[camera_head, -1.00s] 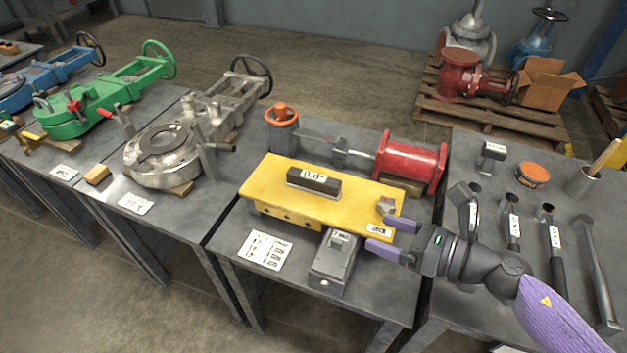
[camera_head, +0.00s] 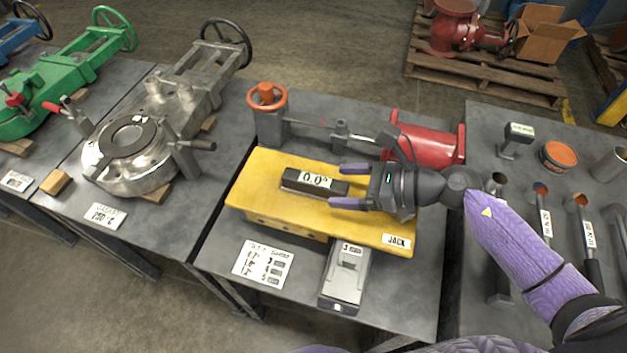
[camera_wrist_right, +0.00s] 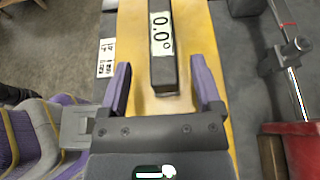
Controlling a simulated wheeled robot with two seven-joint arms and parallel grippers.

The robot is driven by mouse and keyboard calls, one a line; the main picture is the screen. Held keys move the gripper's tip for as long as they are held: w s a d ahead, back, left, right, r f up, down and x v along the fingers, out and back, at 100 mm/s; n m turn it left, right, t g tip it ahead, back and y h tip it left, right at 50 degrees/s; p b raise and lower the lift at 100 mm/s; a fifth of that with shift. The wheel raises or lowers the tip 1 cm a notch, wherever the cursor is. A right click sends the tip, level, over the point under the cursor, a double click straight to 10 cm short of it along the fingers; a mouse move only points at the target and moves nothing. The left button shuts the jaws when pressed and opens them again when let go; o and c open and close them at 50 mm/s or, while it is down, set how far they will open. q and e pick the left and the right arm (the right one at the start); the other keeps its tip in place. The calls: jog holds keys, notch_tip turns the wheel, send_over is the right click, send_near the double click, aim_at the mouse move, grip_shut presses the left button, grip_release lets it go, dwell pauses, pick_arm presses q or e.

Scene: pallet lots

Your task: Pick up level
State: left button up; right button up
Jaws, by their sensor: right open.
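The level (camera_head: 315,182) is a small dark bar with a white "0.0°" display. It lies flat on top of the yellow jack block (camera_head: 262,195). My right gripper (camera_head: 340,186) is open just at the right end of the level, with its two purple fingers pointing left. In the right wrist view the level (camera_wrist_right: 162,60) lies straight ahead, its near end between the open fingertips (camera_wrist_right: 158,78), with space on both sides. I cannot tell exactly how high the fingers are above the block. My left gripper is not in view.
A grey device marked 3 (camera_head: 345,278) and a printed card (camera_head: 263,264) lie in front of the jack. A red cylinder (camera_head: 425,146) with a rod and orange handwheel (camera_head: 267,96) stands behind it. Tools lie on the right table.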

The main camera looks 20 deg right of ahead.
aim_at(328, 183)
jog(key=b+x, duration=0.1)
jog(key=x, duration=0.3)
jog(key=shift+w+r, duration=0.1)
jog(key=shift+w, duration=0.15)
grip_shut()
